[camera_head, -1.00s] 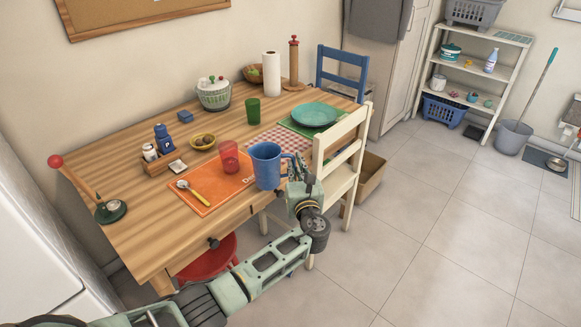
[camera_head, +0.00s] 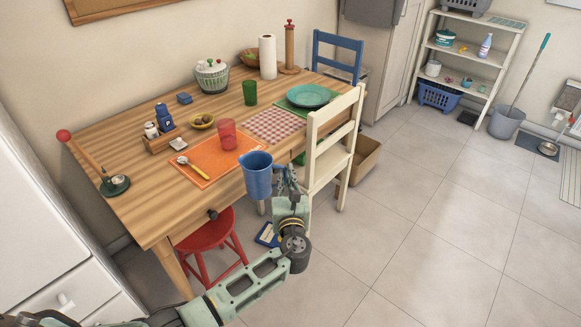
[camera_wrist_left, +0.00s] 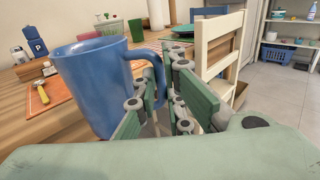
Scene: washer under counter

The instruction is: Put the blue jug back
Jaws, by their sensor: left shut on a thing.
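The blue jug (camera_head: 257,175) is upright in the head view, at the front edge of the wooden table, overlapping the orange placemat's near corner in the picture. My left gripper (camera_head: 284,181) is shut on the jug's handle, at the jug's right side. In the left wrist view the jug (camera_wrist_left: 92,85) fills the left part, with its handle between the green fingers (camera_wrist_left: 160,100). The jug's base is partly hidden there by a finger. My right gripper is in neither view.
The wooden table (camera_head: 150,205) holds an orange placemat (camera_head: 205,168), red cup (camera_head: 227,134), yellow bowl, green cup and teal plate (camera_head: 308,96). A cream chair (camera_head: 327,150) stands close right of my gripper. A red stool (camera_head: 208,236) is below. Open floor lies right.

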